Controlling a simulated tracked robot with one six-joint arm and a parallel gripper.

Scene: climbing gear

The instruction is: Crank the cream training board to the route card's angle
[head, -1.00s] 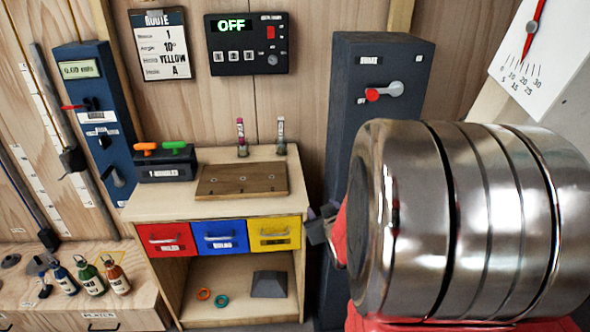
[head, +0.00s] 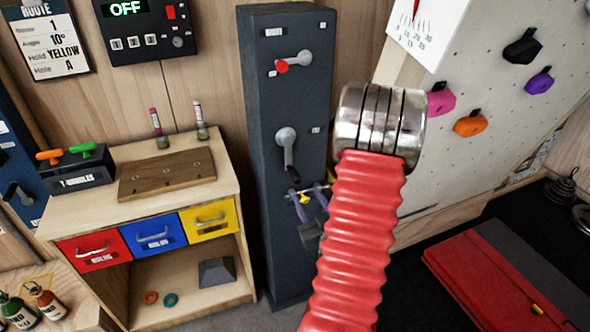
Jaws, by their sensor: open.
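The cream training board (head: 490,110) leans at the right, dotted with small holes. A white angle scale (head: 425,35) with a red needle is at its upper left edge, its top cut off; I cannot read the angle exactly. The route card (head: 48,38) shows route 1, angle 10°, yellow, A. A dark grey post (head: 262,190) stands left of the board. It carries a red-knobbed lever (head: 295,62) near the top and a grey crank handle (head: 287,148) hanging lower down. My gripper (head: 312,197) is open and empty below the crank handle, partly hidden by my red arm.
A wooden cabinet (head: 60,222) with red, blue and yellow drawers stands left of the post. A box with T-handles (head: 75,170) is on it. A red and black mat (head: 500,270) lies at the lower right. Black, purple and orange holds (head: 470,124) are on the board.

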